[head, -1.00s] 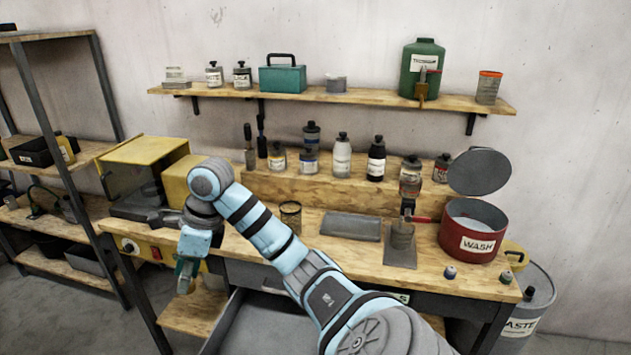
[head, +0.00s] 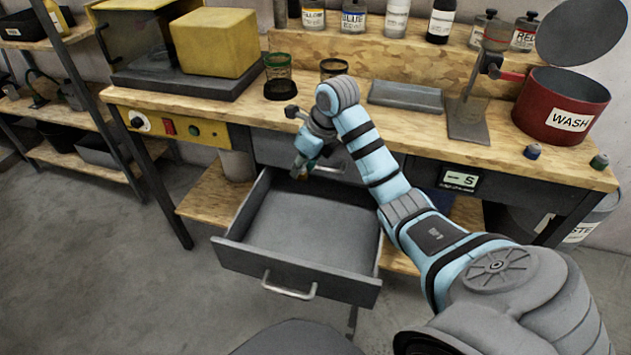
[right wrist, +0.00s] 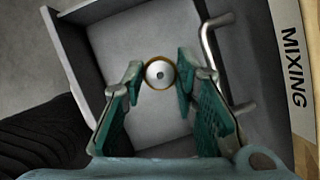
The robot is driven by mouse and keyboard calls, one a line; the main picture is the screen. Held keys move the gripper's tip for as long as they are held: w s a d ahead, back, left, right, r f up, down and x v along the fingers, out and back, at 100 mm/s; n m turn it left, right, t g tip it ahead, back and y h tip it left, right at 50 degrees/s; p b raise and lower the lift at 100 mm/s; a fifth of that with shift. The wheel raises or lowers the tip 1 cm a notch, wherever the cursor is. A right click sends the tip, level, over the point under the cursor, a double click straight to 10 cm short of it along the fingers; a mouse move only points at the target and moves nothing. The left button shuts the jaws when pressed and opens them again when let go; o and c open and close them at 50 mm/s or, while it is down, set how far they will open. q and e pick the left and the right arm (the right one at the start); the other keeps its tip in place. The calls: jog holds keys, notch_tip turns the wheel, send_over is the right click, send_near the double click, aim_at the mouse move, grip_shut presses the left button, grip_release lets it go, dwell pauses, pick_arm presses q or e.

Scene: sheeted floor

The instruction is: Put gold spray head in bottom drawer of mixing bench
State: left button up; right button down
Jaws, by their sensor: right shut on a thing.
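The gold spray head (right wrist: 160,74) shows end-on in the right wrist view, as a gold-brown ring around a pale round centre. My right gripper (head: 301,168) is shut on it, one green finger on each side. In the head view the spray head is small and partly hidden by the gripper. The bottom drawer (head: 235,258) of the mixing bench (head: 410,128) is pulled open and looks empty. The gripper is above the back part of the drawer, pointing down. The drawer interior also shows below the gripper in the right wrist view (right wrist: 110,45). My left gripper is not in view.
The upper drawer (head: 275,150) above it is shut, with its handle close to my gripper. Floor in front is clear.

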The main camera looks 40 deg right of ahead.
jog(key=shift+m, duration=0.3)
jog(key=f+b, duration=0.3)
jog(key=f, duration=0.8)
jog(key=f+b, duration=0.3)
jog(key=f, duration=0.8)
jog(key=shift+w+f, duration=0.2)
jog(key=shift+f, duration=0.05)
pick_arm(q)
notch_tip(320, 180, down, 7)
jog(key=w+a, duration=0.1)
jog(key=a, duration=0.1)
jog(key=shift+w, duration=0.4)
pick_arm(e)
jog(key=shift+r, duration=0.1)
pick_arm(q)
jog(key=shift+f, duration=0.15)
pick_arm(e)
jog(key=shift+f, duration=0.2)
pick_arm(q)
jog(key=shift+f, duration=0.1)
pick_arm(e)
jog(key=c, duration=1.3)
grip_release()
